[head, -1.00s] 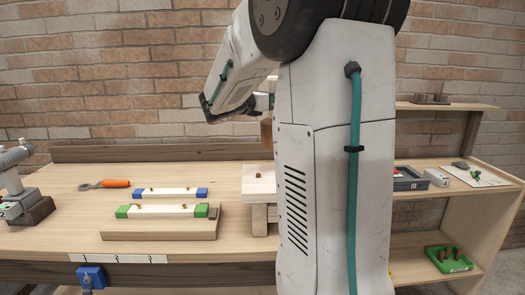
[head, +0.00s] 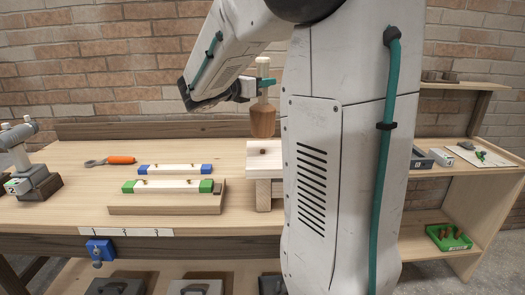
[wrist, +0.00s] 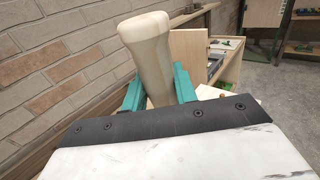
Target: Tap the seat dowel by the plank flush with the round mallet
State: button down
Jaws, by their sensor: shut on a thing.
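The round mallet has a brown rounded head (head: 263,122) and a pale handle (head: 263,70). My gripper (head: 262,83) is shut on the handle, its teal fingers on either side. The mallet hangs about upright, head down. The pale handle (wrist: 150,55) also stands between the teal fingers in the wrist view; the head is hidden there. A pale wooden seat block (head: 268,163) stands below the mallet. A small dark dowel (head: 262,151) shows on the block, below the mallet head with a gap between. My arm hides the block's right side.
A board with green ends (head: 166,187) lies on a wooden base left of the block. A blue-ended board (head: 175,169) and an orange-handled tool (head: 121,160) lie behind. A grey device (head: 38,178) stands at far left. A green tray (head: 450,237) sits on the lower right shelf.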

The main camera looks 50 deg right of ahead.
aim_at(259, 99)
dwell(0.3)
notch_tip(259, 99, down, 5)
jog(key=shift+w+f, duration=0.1)
jog(key=shift+f, duration=0.05)
jog(key=shift+d+r, duration=0.2)
jog(key=shift+r, duration=0.1)
jog(key=d+r, duration=0.5)
jog(key=d, duration=0.2)
jog(key=a, duration=0.2)
jog(key=a+f, duration=0.1)
jog(key=a, duration=0.4)
jog(key=shift+a+f, duration=0.15)
jog(key=shift+a, duration=0.05)
dwell(0.3)
